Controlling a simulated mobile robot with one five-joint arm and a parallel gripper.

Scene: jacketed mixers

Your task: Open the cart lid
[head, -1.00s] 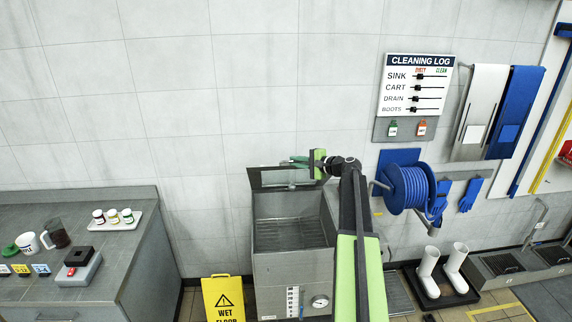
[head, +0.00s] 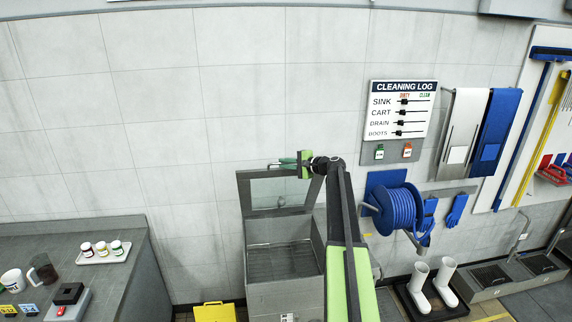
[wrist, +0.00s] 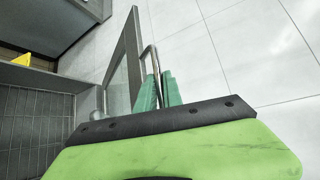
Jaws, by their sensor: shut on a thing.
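The cart (head: 256,301) is a grey metal box in the lower middle of the head view, with its inside (head: 283,263) open to sight. Its lid (head: 246,196), a dark frame around a clear pane, stands raised at the back, close to upright. My gripper (head: 289,163) is at the lid's top right edge. In the wrist view my gripper's green fingers (wrist: 158,92) are shut on the lid's bent metal handle (wrist: 147,53). The lid (wrist: 124,68) shows edge-on beside them. My arm hides the cart's right side.
A grey counter (head: 125,270) with a tray of jars (head: 104,253) stands left. A yellow sign (head: 214,312) stands on the floor between counter and cart. A blue hose reel (head: 398,211) hangs on the wall right of my arm, with white boots (head: 432,285) below it.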

